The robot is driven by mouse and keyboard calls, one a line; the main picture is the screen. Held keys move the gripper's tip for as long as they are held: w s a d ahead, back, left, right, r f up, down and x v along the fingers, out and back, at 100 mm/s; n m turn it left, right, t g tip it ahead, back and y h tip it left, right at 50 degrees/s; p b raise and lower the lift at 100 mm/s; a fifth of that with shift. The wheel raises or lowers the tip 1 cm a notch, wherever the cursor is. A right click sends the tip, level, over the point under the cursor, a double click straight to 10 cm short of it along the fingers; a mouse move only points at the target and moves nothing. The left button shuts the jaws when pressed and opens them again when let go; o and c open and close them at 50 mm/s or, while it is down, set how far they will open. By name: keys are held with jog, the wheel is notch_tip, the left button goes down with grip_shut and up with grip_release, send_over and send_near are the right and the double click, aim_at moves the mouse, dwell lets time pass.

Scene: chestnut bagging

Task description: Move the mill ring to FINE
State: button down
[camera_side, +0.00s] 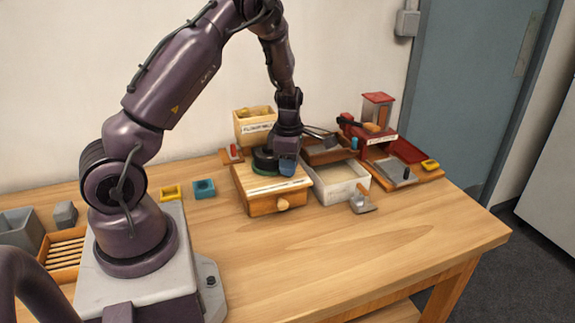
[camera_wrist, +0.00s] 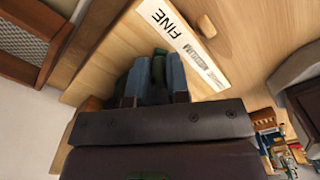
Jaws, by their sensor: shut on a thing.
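The mill is a pale wooden box (camera_side: 262,190) with a drawer and round knob, standing near the back of the table. A dark round part with a green ring (camera_side: 264,171) sits on its top. My gripper (camera_side: 287,167), with blue fingers, is down at the right side of this ring. In the wrist view my gripper (camera_wrist: 158,66) is shut on a green piece of the ring (camera_wrist: 158,72) between its fingers. A white label (camera_wrist: 180,42) on the mill top reads FINE at one end; its other words are too small to read surely. Most of the ring is hidden.
A wooden hopper box (camera_side: 256,124) stands behind the mill. A white bin (camera_side: 340,183) and a brown tray (camera_side: 328,150) stand close on its right, with a metal scoop (camera_side: 362,201) in front. A red machine (camera_side: 372,120) is at the back right. The table's front is clear.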

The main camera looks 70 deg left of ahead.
jog(key=shift+w, duration=0.15)
jog(key=c, duration=1.1)
grip_release()
notch_tip(320, 180, up, 13)
